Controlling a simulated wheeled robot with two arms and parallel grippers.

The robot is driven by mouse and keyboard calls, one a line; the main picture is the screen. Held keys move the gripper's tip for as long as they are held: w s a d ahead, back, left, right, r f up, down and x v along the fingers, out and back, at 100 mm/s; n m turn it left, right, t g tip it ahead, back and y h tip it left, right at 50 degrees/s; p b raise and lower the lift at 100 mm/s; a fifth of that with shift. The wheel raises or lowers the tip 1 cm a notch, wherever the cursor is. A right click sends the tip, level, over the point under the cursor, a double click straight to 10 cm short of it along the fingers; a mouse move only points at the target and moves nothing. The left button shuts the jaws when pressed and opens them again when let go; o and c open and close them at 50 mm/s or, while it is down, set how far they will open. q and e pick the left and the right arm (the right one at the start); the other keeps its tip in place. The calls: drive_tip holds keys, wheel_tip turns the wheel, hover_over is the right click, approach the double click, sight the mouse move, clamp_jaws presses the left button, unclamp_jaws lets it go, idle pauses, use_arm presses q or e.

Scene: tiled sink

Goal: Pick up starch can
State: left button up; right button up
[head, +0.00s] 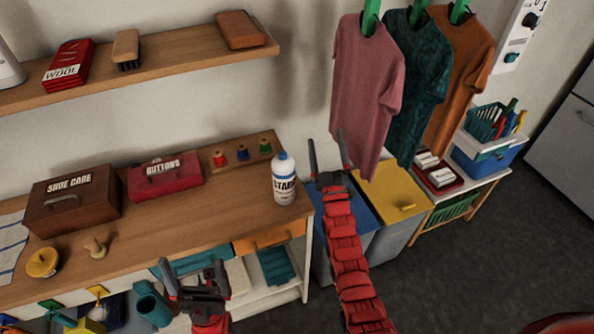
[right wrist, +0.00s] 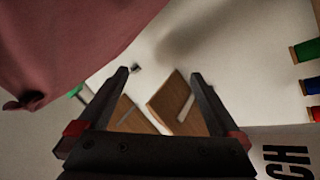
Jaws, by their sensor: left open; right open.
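My left gripper (head: 192,268) is open and empty, low at the counter's front edge.
Thread spools (head: 242,153) stand behind the can, and a red buttons box (head: 166,178) is to its left. Pink (head: 368,85), teal and orange shirts hang beside my right gripper. A yellow-lidded bin (head: 392,192) is below right.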

drive_tip(key=w+a+f+n+g+p, duration=0.1)
drive_tip(key=w+a+n+g, duration=0.2)
drive_tip(key=w, duration=0.4)
drive_tip(key=w+a+f+n+g, duration=0.1)
drive_tip(key=w+a+n+g, duration=0.1)
drive_tip(key=w+g, duration=0.35)
wheel_tip(320, 180, up, 12)
drive_tip(key=r+n+g+h+p, duration=0.1)
drive_tip(key=n+g+h+p, duration=0.15)
drive_tip(key=n+g, duration=1.3)
hover_over(282, 157)
drive_tip(key=shift+w+f+n+y, duration=0.25)
drive_tip(key=shift+w, duration=0.2)
wheel_tip(282, 157, down, 6)
drive_tip(key=b, duration=0.5)
drive_tip(key=shift+s+r, duration=0.15)
drive_tip(key=shift+f, duration=1.05)
wheel_tip(282, 157, down, 4)
drive_tip(key=shift+f+p, duration=0.1)
drive_tip(key=shift+p, duration=0.85)
drive_tip(key=shift+f+p, duration=0.3)
drive_tip(key=shift+p, duration=0.15)
drive_tip(key=f+p, duration=0.1)
drive_tip(key=f, duration=0.1)
drive_tip(key=f+p, duration=0.1)
drive_tip(key=f, duration=0.1)
drive_tip(key=shift+w+d+f, duration=0.1)
drive_tip(key=shift+w, duration=0.1)
drive_tip(key=shift+f, duration=0.25)
clamp_jaws()
